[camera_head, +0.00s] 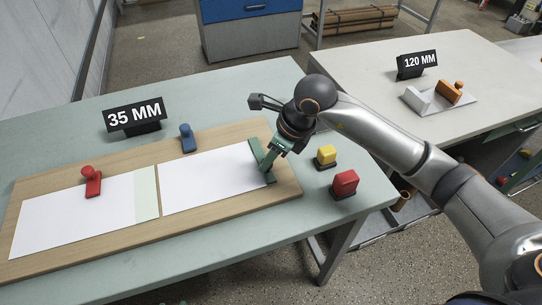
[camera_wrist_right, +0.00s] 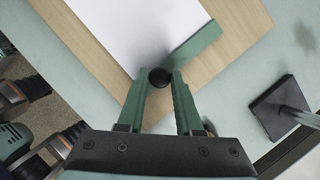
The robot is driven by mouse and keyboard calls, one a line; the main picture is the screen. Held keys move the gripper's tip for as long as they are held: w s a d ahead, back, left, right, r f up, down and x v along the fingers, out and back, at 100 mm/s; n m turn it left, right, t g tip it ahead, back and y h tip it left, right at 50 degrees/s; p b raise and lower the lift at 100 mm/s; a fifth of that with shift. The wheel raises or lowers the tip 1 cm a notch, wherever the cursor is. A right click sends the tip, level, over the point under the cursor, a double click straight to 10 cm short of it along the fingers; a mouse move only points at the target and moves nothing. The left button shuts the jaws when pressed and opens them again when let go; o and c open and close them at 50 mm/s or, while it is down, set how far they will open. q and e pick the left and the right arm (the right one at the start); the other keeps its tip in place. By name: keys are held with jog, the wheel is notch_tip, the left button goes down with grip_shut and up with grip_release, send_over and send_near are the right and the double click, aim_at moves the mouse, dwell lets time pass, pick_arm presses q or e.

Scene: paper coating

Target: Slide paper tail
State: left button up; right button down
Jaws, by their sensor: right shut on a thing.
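A right white sheet (camera_head: 212,178) and a left white sheet (camera_head: 75,218) lie end to end on a wooden board (camera_head: 105,158). The left sheet has a pale green strip (camera_head: 147,196) at its right end. A green bar (camera_head: 256,152) lies across the right end of the right sheet; it also shows in the wrist view (camera_wrist_right: 197,46). My right gripper (camera_head: 266,168) is at this bar, its fingers closed around a black knob (camera_wrist_right: 159,77). The fingers partly hide the bar. My left gripper is not in view.
A red-handled piece (camera_head: 93,183) sits on the left sheet and a blue one (camera_head: 187,138) at the board's back edge. A yellow block (camera_head: 326,156) and a red block (camera_head: 344,184) stand right of the board. A "35 MM" sign (camera_head: 134,115) stands behind it.

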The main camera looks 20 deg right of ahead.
jog(key=a, duration=0.3)
jog(key=shift+a, duration=0.4)
jog(key=shift+s, duration=0.1)
jog(key=c, duration=0.6)
grip_release()
jog(key=v, duration=1.2)
jog(key=shift+d+r+b, duration=0.15)
jog(key=shift+r+b, duration=0.15)
jog(key=shift+b, duration=0.1)
jog(key=shift+s+f, duration=0.1)
